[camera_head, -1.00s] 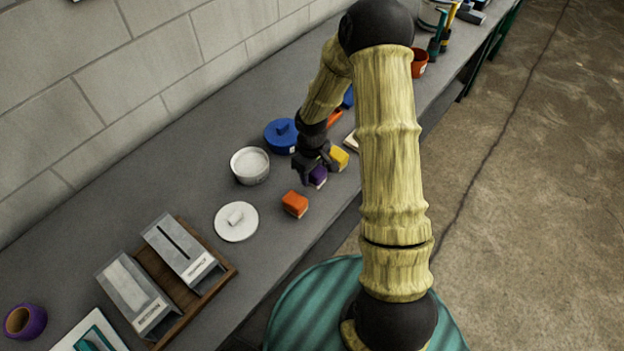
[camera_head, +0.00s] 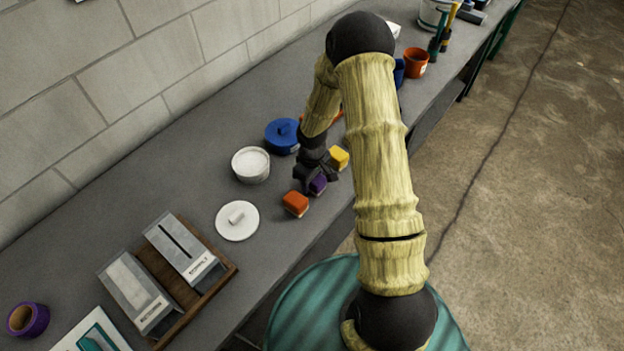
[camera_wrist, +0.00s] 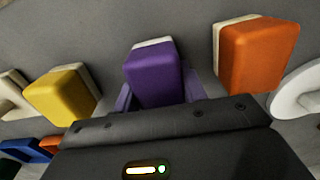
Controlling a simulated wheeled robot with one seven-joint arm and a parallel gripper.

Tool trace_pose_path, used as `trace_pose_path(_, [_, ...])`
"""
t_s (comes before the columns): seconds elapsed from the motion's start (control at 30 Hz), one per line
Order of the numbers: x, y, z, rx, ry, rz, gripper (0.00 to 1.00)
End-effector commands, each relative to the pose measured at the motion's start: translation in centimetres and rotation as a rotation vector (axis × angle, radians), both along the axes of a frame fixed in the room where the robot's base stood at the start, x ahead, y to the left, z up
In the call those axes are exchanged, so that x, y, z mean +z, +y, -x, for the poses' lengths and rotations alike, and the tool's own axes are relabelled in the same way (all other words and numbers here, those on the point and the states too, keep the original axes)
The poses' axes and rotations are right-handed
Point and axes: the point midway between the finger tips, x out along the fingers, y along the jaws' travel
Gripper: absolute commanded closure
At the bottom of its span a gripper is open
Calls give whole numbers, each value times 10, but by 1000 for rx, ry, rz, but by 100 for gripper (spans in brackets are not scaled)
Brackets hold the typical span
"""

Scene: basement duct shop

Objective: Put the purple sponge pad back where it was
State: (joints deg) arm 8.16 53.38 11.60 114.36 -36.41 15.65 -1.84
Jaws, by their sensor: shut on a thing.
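The purple sponge pad (camera_head: 318,184) has a white layer on one side and is between the orange and yellow pads, near the bench's front edge. In the wrist view the purple pad (camera_wrist: 153,76) sits between my gripper's fingers. My gripper (camera_head: 316,174) is shut on it, low over the bench; I cannot tell if the pad touches the bench. The orange sponge pad (camera_head: 295,203) lies to its left in the head view, and it also shows in the wrist view (camera_wrist: 256,54). The yellow sponge pad (camera_head: 339,157) lies on the other side.
A white open pot (camera_head: 251,165), a white lid (camera_head: 237,220) and a blue lidded pot (camera_head: 282,135) stand behind and left on the grey bench (camera_head: 190,180). A wooden tray (camera_head: 229,271) with two labelled boxes is at the lower left. An orange cup (camera_head: 415,62) is farther back.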

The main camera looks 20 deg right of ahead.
Motion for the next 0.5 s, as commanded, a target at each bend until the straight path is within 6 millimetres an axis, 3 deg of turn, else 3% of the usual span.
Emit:
trace_pose_path(0.03, [-3, 0, 0, 0, 0, 0, 80])
trace_pose_path(0.07, [-3, 0, 0, 0, 0, 0, 56])
trace_pose_path(0.17, [-2, 0, 0, 0, 0, 0, 37])
trace_pose_path(0.5, [0, 0, 0, 0, 0, 0, 37])
